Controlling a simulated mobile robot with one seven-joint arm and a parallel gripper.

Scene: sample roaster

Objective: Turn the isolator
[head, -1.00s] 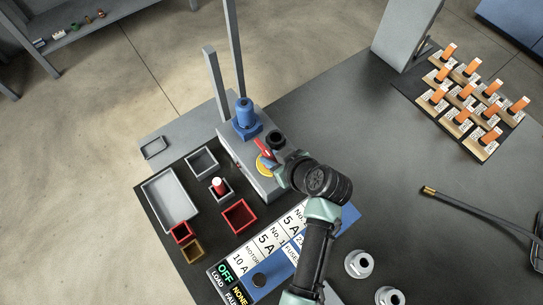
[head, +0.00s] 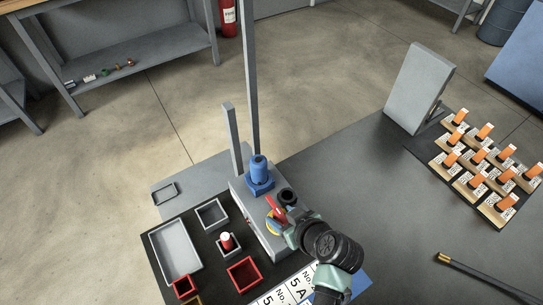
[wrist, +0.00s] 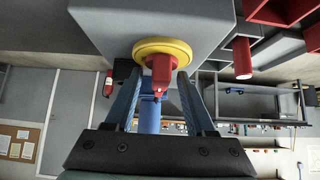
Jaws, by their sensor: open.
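The isolator is a red handle (wrist: 160,73) on a round yellow plate (wrist: 176,47), fixed to a grey box (wrist: 110,20). In the head view the red handle (head: 275,208) shows on the grey box (head: 247,210), with a little of the yellow plate beside it. My gripper (wrist: 158,85) is open in the wrist view, with one finger on each side of the red handle. I see a gap between the handle and each finger; contact is not visible. In the head view my wrist hides most of the fingers.
A blue fitting (head: 259,177) and a dark round part (head: 287,197) stand on the box close to my gripper. Small trays, including a red one (head: 243,274), lie to the left. Orange-topped blocks stand at the right. The bench between is mostly clear.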

